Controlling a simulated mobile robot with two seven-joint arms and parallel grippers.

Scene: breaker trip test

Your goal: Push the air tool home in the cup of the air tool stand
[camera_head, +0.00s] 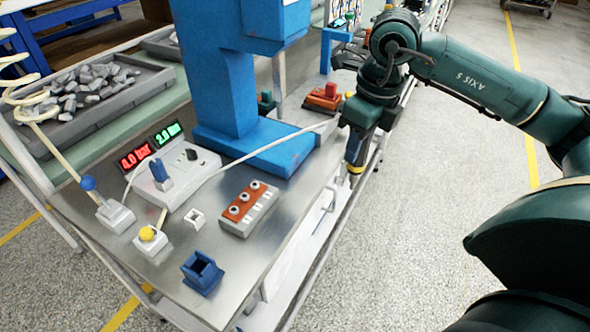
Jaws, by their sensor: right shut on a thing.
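My right gripper (358,140) hangs at the bench's right edge, shut on the air tool (354,168). The tool points downward and shows a dark body and a yellow band; the fingers hide part of it. A thin pale hose runs from the gauge unit to the gripper. A dark blue, open-topped square cup (202,273), which looks like the air tool stand, stands at the bench's front edge. It looks empty. The held tool is well apart from it, behind and to the right. My left gripper is not in view.
The gauge unit (178,172) shows red and green readouts. A blue-knobbed valve (115,214), a yellow-knobbed valve (152,240), a small white holder (196,219) and an orange-topped block (248,208) stand around the cup. A tall blue press (222,92) stands behind. Open floor lies to the right.

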